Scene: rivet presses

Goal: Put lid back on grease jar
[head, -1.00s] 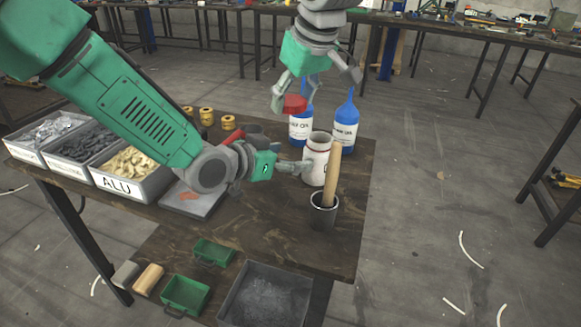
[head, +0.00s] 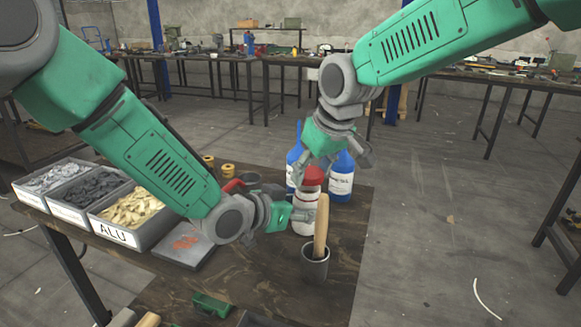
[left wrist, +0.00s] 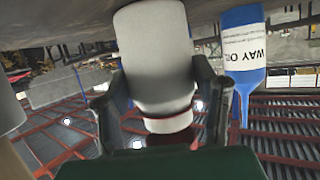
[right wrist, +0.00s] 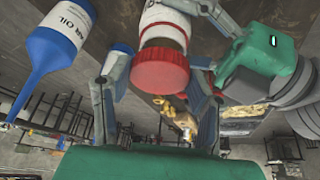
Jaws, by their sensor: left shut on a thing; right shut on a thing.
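The white grease jar (head: 303,222) stands on the dark table. My left gripper (head: 298,213) is shut on its side; the left wrist view shows the jar (left wrist: 155,60) between the two fingers, appearing inverted. The red lid (head: 313,174) is at the jar's mouth, under my right gripper (head: 328,160). In the right wrist view the lid (right wrist: 160,70) lies between the fingers, close against the jar's white neck (right wrist: 162,36). My right gripper is shut on the lid. I cannot tell whether the lid is fully seated.
Blue oil bottles (head: 342,178) stand close behind the jar. A dark cup (head: 315,265) with a wooden handle (head: 321,228) stands just in front. Parts bins (head: 125,218) and a grey plate (head: 184,245) lie left. The table's right edge is near.

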